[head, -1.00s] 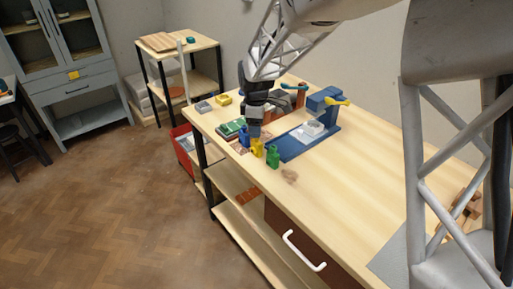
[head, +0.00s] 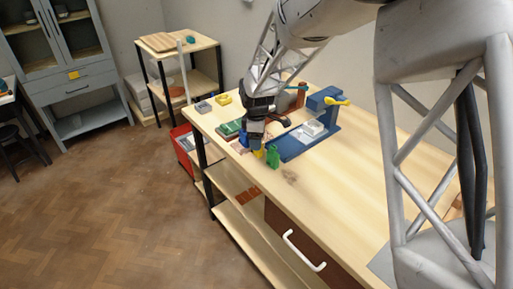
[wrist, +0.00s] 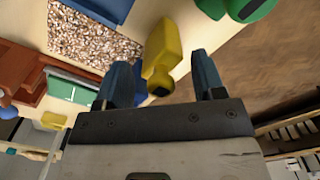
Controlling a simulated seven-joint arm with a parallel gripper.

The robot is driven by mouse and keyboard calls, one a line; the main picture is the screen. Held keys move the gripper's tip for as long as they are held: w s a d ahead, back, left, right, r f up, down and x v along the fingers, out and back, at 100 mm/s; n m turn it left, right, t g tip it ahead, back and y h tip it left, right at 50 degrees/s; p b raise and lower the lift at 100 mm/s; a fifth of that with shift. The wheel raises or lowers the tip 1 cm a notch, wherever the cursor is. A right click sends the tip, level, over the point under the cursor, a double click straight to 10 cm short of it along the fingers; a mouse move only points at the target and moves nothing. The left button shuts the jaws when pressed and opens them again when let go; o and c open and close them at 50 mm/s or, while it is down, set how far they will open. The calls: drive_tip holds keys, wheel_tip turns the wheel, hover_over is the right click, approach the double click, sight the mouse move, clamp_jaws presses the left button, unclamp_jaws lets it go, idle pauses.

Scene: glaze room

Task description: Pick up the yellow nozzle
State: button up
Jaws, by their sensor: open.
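The yellow nozzle (wrist: 163,45) stands near the table's front edge. In the wrist view it shows between the two fingers of my gripper (wrist: 161,62), with a gap on either side. In the head view my gripper (head: 256,145) is low over the nozzles and hides most of the yellow nozzle (head: 257,154). My gripper is open and holds nothing. A green nozzle (head: 272,157) stands just to the right, and it also shows at the top of the wrist view (wrist: 245,8). A blue nozzle (head: 243,139) stands to the left, partly hidden.
A blue stand (head: 290,147) is behind the nozzles. A speckled mat (wrist: 90,38) and a green item (head: 230,128) lie near them. A grey piece (head: 203,106) and a yellow dish (head: 223,99) sit at the far end. The table right of the green nozzle is clear.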

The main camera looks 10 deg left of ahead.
drive_tip(key=shift+f, duration=0.5)
drive_tip(key=c, duration=0.7)
drive_tip(key=shift+r, duration=5)
drive_tip(key=shift+w, duration=0.1)
drive_tip(key=w, duration=0.7)
drive_tip(key=w+a+r, duration=0.1)
drive_tip(key=w, duration=0.6)
drive_tip(key=w+r, duration=0.1)
drive_tip(key=w, duration=0.6)
drive_tip(key=shift+w+a+r, duration=0.1)
drive_tip(key=shift+w+a, duration=0.15)
drive_tip(key=shift+a, duration=0.1)
